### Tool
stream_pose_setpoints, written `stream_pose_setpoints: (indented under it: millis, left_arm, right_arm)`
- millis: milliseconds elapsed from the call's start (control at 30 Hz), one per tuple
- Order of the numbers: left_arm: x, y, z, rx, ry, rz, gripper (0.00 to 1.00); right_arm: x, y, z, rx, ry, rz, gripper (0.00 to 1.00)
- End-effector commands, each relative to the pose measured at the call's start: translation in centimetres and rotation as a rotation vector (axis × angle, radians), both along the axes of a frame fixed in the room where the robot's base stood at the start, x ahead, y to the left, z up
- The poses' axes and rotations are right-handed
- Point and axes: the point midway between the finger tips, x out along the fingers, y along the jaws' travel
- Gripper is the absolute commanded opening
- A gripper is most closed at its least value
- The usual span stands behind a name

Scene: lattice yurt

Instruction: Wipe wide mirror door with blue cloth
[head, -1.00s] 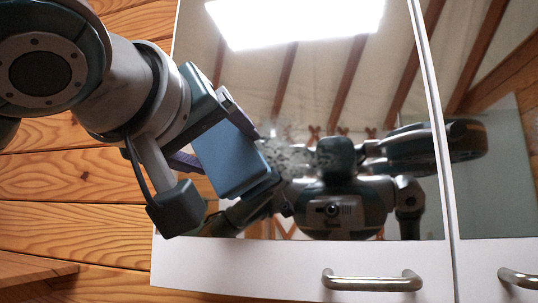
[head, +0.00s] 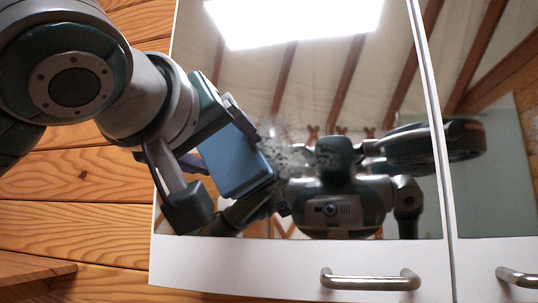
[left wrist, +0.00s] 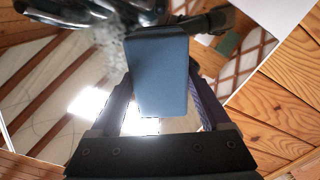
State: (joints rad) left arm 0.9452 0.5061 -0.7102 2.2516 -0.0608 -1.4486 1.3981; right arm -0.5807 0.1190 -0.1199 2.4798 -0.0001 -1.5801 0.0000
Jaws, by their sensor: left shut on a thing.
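The wide mirror door (head: 320,90) is a white-framed cabinet door with a large mirror panel, filling the middle of the head view. A greyish speckled smudge (head: 287,158) shows on the glass, right of the cloth. My left gripper (head: 248,150) is shut on the blue cloth (head: 232,160), a flat block-like pad, at the left part of the mirror. In the left wrist view the blue cloth (left wrist: 160,75) sits between the two fingers (left wrist: 160,95). I cannot tell whether the cloth touches the glass. My right gripper is not directly in view.
A metal bar handle (head: 370,280) is on the door's lower frame. A second mirror door (head: 495,170) with its own handle (head: 517,278) adjoins at the right. A plank wall (head: 80,225) and a wooden ledge (head: 30,268) are at the left. My reflection shows in the mirror.

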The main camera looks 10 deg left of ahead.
Motion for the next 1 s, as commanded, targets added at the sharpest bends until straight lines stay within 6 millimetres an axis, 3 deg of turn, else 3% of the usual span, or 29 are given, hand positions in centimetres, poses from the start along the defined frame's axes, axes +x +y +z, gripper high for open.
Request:
stream_pose_setpoints:
  millis: [333, 1000]
  left_arm:
    - [0.5, -0.2, 0.0, -0.001, -0.001, -0.002, 0.36]
    - [0.2, -4.8, 0.0, -0.002, 0.002, -0.003, 0.36]
  right_arm:
    - [0.0, 0.0, 0.0, 0.000, 0.000, 0.000, 0.50]
    - [0.0, 0.0, 0.4, -0.002, 0.000, 0.002, 0.50]
